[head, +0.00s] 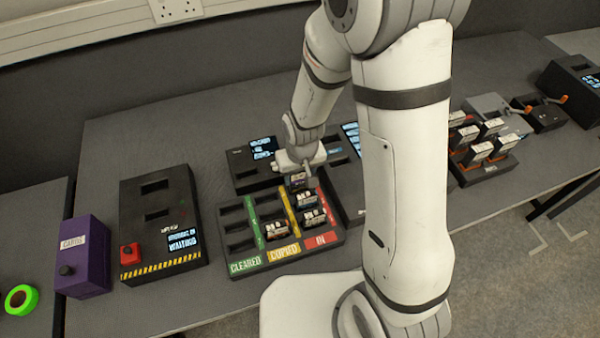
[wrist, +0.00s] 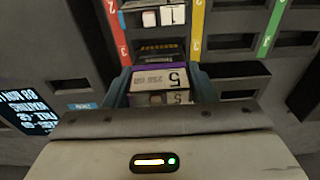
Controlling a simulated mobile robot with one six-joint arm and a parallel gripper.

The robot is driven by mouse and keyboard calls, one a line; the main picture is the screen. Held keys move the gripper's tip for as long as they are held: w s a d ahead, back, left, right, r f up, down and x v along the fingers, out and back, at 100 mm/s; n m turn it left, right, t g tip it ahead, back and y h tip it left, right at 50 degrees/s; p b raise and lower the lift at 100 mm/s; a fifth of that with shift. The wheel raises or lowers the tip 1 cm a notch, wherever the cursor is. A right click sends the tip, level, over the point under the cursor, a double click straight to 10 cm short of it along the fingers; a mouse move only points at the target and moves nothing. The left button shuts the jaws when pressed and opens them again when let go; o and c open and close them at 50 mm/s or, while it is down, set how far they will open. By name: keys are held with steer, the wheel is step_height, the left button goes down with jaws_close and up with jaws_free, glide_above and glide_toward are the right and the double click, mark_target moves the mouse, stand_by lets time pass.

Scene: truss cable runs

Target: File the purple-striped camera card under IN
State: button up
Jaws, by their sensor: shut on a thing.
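My gripper (head: 298,168) is over the far end of the IN column of the black sorting tray (head: 236,270). It is shut on the purple-striped camera card (wrist: 160,78), whose pale label reads 5 and 256 GB in the wrist view. The card (head: 298,181) is at or just above the far slot; I cannot tell how deep it sits. The red IN label (head: 322,239) is at the tray's near right corner. Two other cards (head: 307,199) (head: 314,217) stand nearer in that column.
Another card (head: 276,230) stands in the COPIED column. CLEARED slots look empty. A black box with a red button (head: 160,225) and a purple CARDS box (head: 82,257) stand left. A screen box (head: 255,165) is close behind the tray. A card rack (head: 485,150) is right.

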steer(key=shift+f+b, duration=1.4)
steer(key=shift+b, duration=0.25)
stand_by(1.4)
